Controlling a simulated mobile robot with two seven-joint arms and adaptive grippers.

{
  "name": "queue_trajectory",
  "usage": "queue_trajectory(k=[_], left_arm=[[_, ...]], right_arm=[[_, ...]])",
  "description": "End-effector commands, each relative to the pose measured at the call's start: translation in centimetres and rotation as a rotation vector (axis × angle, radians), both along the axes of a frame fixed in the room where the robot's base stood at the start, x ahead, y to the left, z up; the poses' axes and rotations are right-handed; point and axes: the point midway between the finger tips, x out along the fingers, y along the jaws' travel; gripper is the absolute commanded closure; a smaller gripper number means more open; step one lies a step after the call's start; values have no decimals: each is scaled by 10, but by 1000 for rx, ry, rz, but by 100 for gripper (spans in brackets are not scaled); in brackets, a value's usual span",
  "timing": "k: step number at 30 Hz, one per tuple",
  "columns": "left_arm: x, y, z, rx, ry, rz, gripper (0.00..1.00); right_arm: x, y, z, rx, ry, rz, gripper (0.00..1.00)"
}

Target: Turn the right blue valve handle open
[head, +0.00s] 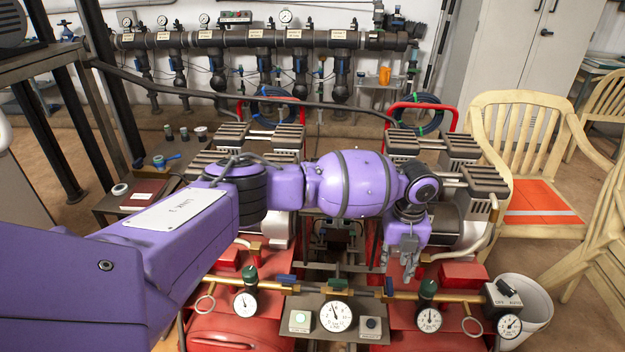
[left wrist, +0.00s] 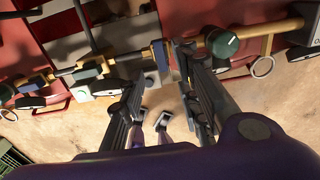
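The right blue valve handle (head: 388,287) sits on the brass pipe (head: 460,296), between the middle gauge and the right green knob. It looks short and narrow, set across the pipe. In the left wrist view, the blue handle (left wrist: 158,52) lies ahead of the gap between my fingers. My left gripper (head: 397,262) points down just above and behind the handle; its fingers (left wrist: 162,70) are apart with nothing between them. I see no contact with the handle. The left blue valve handle (head: 285,279) lies along the pipe. My right gripper is not in view.
Several gauges (head: 336,316) and green knobs (head: 428,288) line the brass pipe close to the gripper. Red tanks (head: 222,332) lie below. A white bucket (head: 535,310) and a wooden chair (head: 520,145) stand at the right. Grey motor housings (head: 484,180) rise behind.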

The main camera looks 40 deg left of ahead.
Motion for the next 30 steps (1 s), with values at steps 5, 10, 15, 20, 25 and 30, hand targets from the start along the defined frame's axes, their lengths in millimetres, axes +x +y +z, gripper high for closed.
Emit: queue_trajectory(k=[5,10,15,20,25,30], left_arm=[[-1,-1,-32,1,3,-1,70],[-1,-1,-57,0,1,1,70],[-1,-1,-70,-1,1,1,70],[-1,-1,-71,-1,-1,1,70],[-1,-1,-71,-1,-1,1,76],[0,-1,-70,-1,-2,1,98]], right_arm=[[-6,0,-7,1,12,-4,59],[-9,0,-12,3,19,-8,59],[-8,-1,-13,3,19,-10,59],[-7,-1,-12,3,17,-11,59],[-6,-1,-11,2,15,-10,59],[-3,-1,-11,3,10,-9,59]])
